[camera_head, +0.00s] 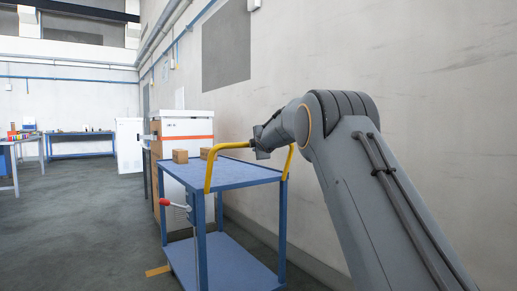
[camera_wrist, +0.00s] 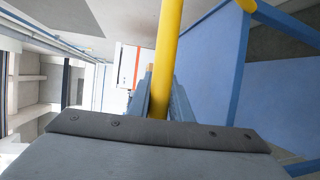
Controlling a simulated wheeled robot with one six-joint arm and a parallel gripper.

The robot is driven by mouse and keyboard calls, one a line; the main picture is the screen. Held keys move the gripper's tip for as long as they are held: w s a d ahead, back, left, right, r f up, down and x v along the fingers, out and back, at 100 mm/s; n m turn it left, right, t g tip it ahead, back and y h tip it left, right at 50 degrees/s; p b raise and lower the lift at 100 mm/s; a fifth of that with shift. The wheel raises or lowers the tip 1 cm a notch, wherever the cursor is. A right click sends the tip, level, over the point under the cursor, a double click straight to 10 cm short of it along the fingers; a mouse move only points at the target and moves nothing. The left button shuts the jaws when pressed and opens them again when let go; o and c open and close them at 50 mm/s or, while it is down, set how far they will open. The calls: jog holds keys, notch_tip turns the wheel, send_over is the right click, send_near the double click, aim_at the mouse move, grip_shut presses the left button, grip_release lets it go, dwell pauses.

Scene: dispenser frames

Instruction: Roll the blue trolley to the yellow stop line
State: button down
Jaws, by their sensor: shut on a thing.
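The blue trolley (camera_head: 240,174) stands in front of me, with a flat top, a lower shelf (camera_head: 235,262) and a yellow handle (camera_head: 208,172) at its near end. My gripper (camera_head: 256,145) is shut on the handle's top bar. In the wrist view the yellow bar (camera_wrist: 168,50) runs between my two fingers (camera_wrist: 160,100). A short yellow strip (camera_head: 158,270) shows on the floor at the trolley's left side; I cannot tell whether it continues under the trolley. A lever with a red grip (camera_head: 168,202) is on the trolley's left side.
Two small brown boxes, one on the left (camera_head: 180,156) and one partly hidden (camera_head: 206,153), sit on the trolley's far end. A white cabinet with an orange stripe (camera_head: 188,126) stands beyond. The wall (camera_head: 400,70) runs close along the right. Floor at left is clear up to workbenches (camera_head: 80,144).

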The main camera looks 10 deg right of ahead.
jog(key=shift+w+d, duration=0.1)
jog(key=shift+d, duration=0.05)
jog(key=c, duration=1.6)
grip_release()
jog(key=shift+s+r+b, duration=0.25)
jog(key=shift+s+b, duration=0.7)
jog(key=shift+s, duration=0.35)
jog(key=shift+s+r+b, duration=0.2)
jog(key=shift+s+b, duration=0.75)
jog(key=shift+s, duration=0.3)
jog(key=shift+s+r+b, duration=0.25)
jog(key=shift+s+b, duration=0.7)
jog(key=shift+s, duration=0.35)
jog(key=shift+s, duration=0.1)
